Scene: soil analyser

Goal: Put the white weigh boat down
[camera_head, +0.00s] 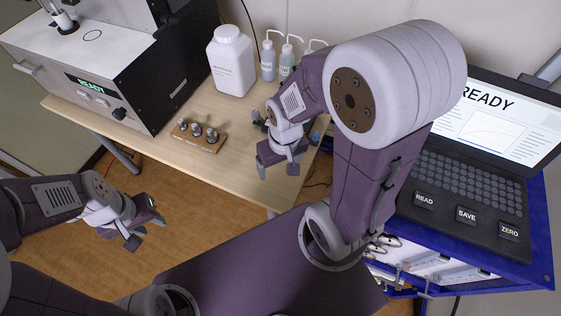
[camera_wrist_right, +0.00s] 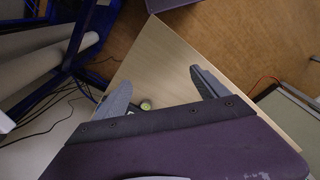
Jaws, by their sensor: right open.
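I cannot make out the white weigh boat in either view; my right arm hides part of the table. My right gripper (camera_head: 277,160) is above the front right part of the wooden table (camera_head: 222,187). In the right wrist view, the right gripper's (camera_wrist_right: 160,80) fingers are spread, with nothing between their tips. A small round greenish item (camera_wrist_right: 145,104) shows past the gripper's edge, partly hidden. My left gripper (camera_head: 146,231) is open and empty, in front of the table above the floor.
The analyser (camera_head: 120,65) reading READY stands at the table's left. A wooden block with metal weights (camera_head: 198,135), a white jug (camera_head: 231,62) and wash bottles (camera_head: 268,62) stand on the table. A laptop (camera_head: 465,180) sits on a blue cart at right. Bare table lies around the block.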

